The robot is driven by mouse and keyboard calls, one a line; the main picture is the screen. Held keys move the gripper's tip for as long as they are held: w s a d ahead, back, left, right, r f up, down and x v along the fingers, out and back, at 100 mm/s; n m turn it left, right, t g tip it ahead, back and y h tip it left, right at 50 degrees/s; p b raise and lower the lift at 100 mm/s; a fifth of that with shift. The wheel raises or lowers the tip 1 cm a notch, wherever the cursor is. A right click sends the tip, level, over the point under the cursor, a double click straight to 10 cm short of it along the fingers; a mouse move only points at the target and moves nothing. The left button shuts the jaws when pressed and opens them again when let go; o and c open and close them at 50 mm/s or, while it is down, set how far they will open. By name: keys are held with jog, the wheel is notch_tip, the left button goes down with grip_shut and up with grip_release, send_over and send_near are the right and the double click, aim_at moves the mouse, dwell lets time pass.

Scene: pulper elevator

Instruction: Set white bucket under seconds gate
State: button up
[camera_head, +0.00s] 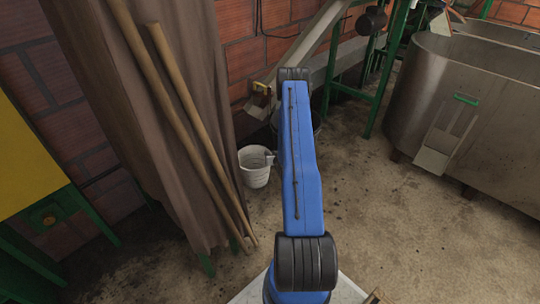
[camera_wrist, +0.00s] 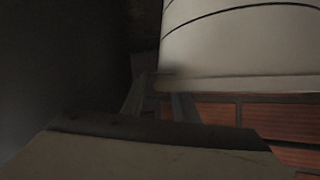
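The white bucket (camera_head: 254,176) appears upright in the head view, close left of my blue arm; I cannot tell whether it touches the floor. In the wrist view a large pale curved surface, seemingly the bucket (camera_wrist: 245,45), fills the upper right. My gripper (camera_wrist: 162,88) shows there as two grey fingers a little apart, close to the bucket's edge. Whether they are closed on the rim is too dark to tell. In the head view the gripper is mostly hidden by my arm. A small chute end with a yellow part (camera_head: 261,87) sits above and behind the bucket; which gate it is, I cannot tell.
A long sloping metal chute (camera_head: 318,35) runs along the brick wall (camera_head: 237,65). A brown cloth (camera_head: 125,110) with two wooden poles (camera_head: 180,110) stands left. A green frame (camera_head: 388,70) and a large metal tank (camera_head: 480,110) stand right. The floor (camera_head: 400,220) at right is clear.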

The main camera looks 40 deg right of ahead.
jog(key=shift+r, duration=0.15)
jog(key=v, duration=1.2)
dwell(0.4)
